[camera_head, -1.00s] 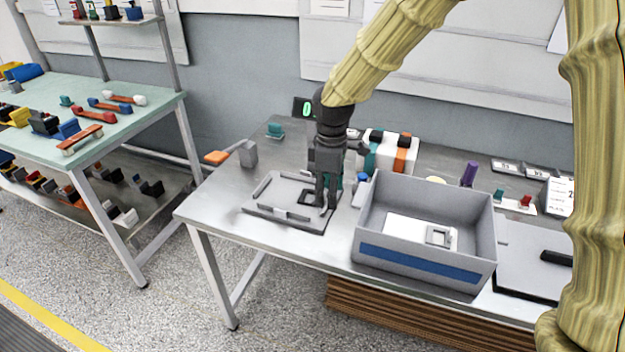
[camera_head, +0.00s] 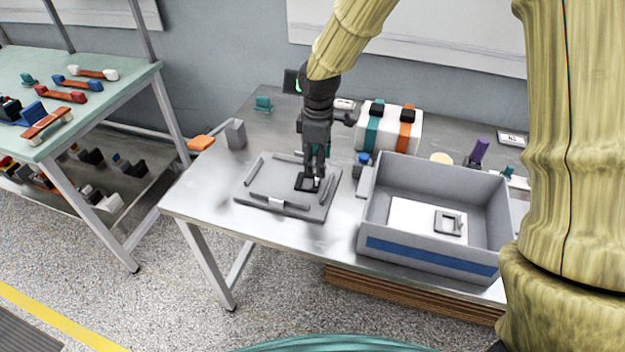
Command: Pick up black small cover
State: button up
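A small black square piece, which looks like the black small cover (camera_head: 302,183), lies on the grey fixture plate (camera_head: 262,203) on the metal table. My gripper (camera_head: 316,178) points down over the right part of this piece, with its fingertips close to it. I cannot tell whether the fingers touch the piece or how far apart they are. The gripper hides part of the piece.
A grey bin (camera_head: 428,262) with a blue stripe stands right of the fixture, holding a white sheet and a grey frame. A white box with teal and orange bands (camera_head: 389,134) stands behind. A grey block (camera_head: 235,134) stands at left. The table's front left is clear.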

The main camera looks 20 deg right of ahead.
jog(key=w+f, duration=0.2)
jog(key=f, duration=0.1)
jog(key=shift+w+a+f, duration=0.1)
jog(key=shift+w+f, duration=0.15)
jog(key=shift+s+d+f+p, duration=0.15)
jog(key=shift+s+f+p, duration=0.1)
jog(key=shift+f, duration=0.35)
jog(key=shift+s+d+f+p, duration=0.15)
jog(key=shift+f+p, duration=0.1)
jog(key=shift+f, duration=0.35)
jog(key=shift+s+a, duration=0.1)
jog(key=shift+s, duration=0.2)
jog(key=shift+f, duration=0.3)
jog(key=shift+w+a+f, duration=0.1)
jog(key=shift+w+f, duration=0.3)
jog(key=shift+w, duration=0.1)
jog(key=shift+s+r, duration=0.25)
jog(key=shift+s, duration=0.05)
jog(key=c, duration=1.1)
